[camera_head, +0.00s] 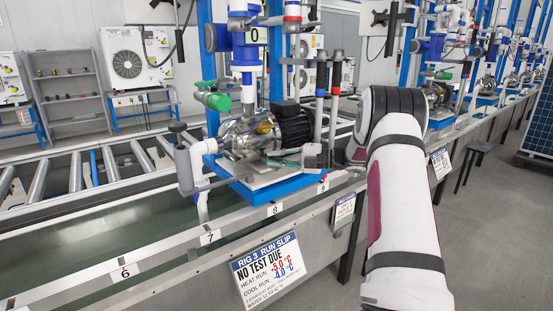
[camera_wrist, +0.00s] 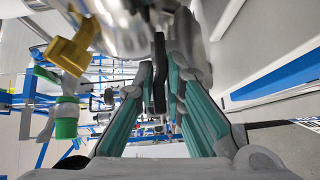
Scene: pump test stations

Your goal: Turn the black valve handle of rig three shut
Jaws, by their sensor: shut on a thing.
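In the wrist view, the black valve handle (camera_wrist: 159,72) shows as a narrow dark bar beside shiny metal pipework. My gripper (camera_wrist: 156,88), with its teal-sided fingers, is shut on this handle, one fingertip on each side. The handle's pivot and far end are not clear, so I cannot tell how far it is turned. In the head view, rig three (camera_head: 250,150) stands on a blue-edged base above a slip (camera_head: 268,272) reading "RIG 3 RUN SLIP". My arm reaches its right side, and the handle cannot be made out there.
A green valve (camera_head: 213,99) is at the rig's upper left; green parts (camera_wrist: 66,122) also show in the wrist view. A yellow-gold fitting (camera_wrist: 70,50) is close to my gripper's left. A black motor (camera_head: 293,125) and upright pipes crowd the rig. Open floor (camera_head: 490,220) lies right.

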